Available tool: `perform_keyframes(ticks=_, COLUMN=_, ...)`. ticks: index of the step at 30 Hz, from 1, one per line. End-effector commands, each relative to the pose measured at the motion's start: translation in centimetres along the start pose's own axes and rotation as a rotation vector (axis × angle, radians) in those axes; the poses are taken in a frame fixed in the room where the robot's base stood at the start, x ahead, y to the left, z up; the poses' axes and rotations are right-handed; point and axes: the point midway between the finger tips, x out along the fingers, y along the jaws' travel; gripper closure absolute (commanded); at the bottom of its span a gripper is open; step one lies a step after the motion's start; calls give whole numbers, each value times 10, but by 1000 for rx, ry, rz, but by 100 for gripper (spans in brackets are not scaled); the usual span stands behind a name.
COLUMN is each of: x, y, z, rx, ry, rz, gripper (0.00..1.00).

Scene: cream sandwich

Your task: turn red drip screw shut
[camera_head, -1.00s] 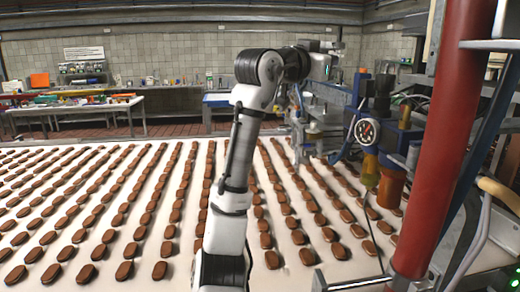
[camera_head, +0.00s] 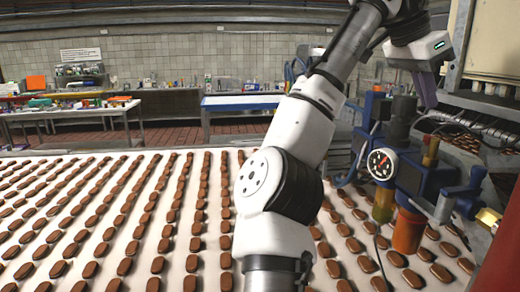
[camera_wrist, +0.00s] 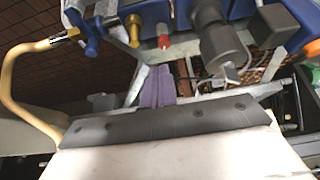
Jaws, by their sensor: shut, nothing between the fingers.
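The red drip screw (camera_wrist: 163,42) shows in the wrist view as a small red-tipped fitting under the blue valve body, between a brass fitting (camera_wrist: 133,30) and a grey cylinder (camera_wrist: 222,45). My gripper (camera_wrist: 158,72) has its purple-grey fingers together with nothing between them. The fingertips appear just below the red screw in the wrist picture; a gap shows and I cannot tell its depth. In the head view my gripper (camera_head: 428,98) points down above the blue valve assembly (camera_head: 420,172). I cannot pick out the red screw there.
A round gauge (camera_head: 382,163) and an orange cylinder (camera_head: 408,231) are on the assembly. A yellow hose (camera_wrist: 22,110) curves at the wrist view's left. The cream belt (camera_head: 195,262) carries rows of brown biscuits. A red post (camera_head: 502,250) stands at the right edge.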

Motion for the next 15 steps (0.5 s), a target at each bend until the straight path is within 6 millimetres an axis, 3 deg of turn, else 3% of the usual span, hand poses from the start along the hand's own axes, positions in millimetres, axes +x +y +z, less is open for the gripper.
perform_keyframes(ticks=15, x=51, y=1, z=28, rx=0, ry=-4, rz=3, gripper=100)
